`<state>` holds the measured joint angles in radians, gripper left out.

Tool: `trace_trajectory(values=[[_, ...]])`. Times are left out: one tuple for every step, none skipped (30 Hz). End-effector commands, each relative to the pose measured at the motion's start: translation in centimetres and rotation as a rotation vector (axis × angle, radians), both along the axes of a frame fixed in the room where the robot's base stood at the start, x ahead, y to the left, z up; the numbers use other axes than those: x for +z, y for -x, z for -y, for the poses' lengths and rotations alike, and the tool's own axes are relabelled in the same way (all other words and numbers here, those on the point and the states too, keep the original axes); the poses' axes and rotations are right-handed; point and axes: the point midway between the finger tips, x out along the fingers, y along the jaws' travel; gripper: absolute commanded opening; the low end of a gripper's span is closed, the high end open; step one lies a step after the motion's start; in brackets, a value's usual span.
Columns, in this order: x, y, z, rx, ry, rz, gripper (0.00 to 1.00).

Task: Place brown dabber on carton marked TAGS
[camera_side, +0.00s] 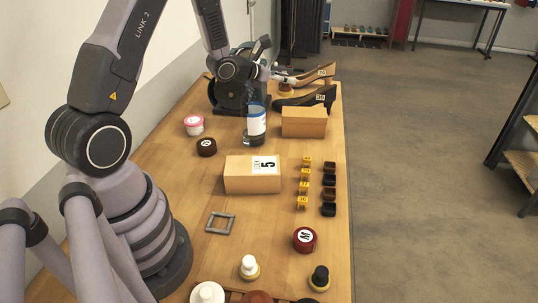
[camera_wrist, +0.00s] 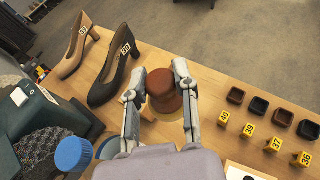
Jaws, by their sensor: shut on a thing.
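My gripper (camera_wrist: 159,97) is shut on the brown dabber (camera_wrist: 164,88), with one finger on each side of its brown knob; a tan pad shows below. In the side view my gripper (camera_side: 276,75) and the dabber (camera_side: 286,88) are at the far end of the table, beside the shoes. Whether the pad touches the table is unclear. A plain tan carton (camera_side: 303,122) stands nearer the camera. Another carton (camera_side: 252,175) with a white label showing a large 5 lies mid-table. I cannot read TAGS on either carton.
A tan shoe (camera_wrist: 78,48) and a black shoe (camera_wrist: 112,75) stand close to my gripper. A clear bottle (camera_side: 256,125) with a blue cap (camera_wrist: 73,153) stands left of the plain carton. Yellow number markers (camera_side: 304,187) and small dark trays (camera_side: 328,194) line the right edge.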

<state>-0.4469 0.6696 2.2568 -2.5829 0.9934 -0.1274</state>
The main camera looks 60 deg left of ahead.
Motion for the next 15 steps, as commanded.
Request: trace_trajectory(values=[[0.3,0.0,-0.8,0.027,0.000,0.002,0.02],[0.3,0.0,-1.1,0.039,0.000,0.001,0.02],[0.3,-0.3,-1.4,0.049,0.000,0.000,0.02],[0.2,-0.6,-1.6,0.053,0.000,0.000,0.02],[0.0,-1.0,-1.8,0.056,0.000,0.000,0.02],[-0.3,-1.7,-2.0,0.057,0.000,0.001,0.02],[-0.6,-2.3,-2.2,0.057,0.000,0.001,0.02],[-1.0,-3.0,-2.4,0.056,0.000,0.000,0.02],[-1.4,-4.0,-2.7,0.055,-0.001,0.001,0.02],[-1.8,-4.8,-2.9,0.055,0.000,0.001,0.02],[-2.2,-5.5,-3.1,0.055,-0.001,0.001,0.02],[-2.6,-6.5,-3.4,0.054,-0.001,0.001,0.02],[-3.0,-7.3,-3.7,0.054,-0.001,0.000,0.02],[-3.3,-8.0,-3.9,0.054,0.000,0.001,0.02],[-3.8,-9.0,-4.2,0.055,-0.001,0.001,0.02]])
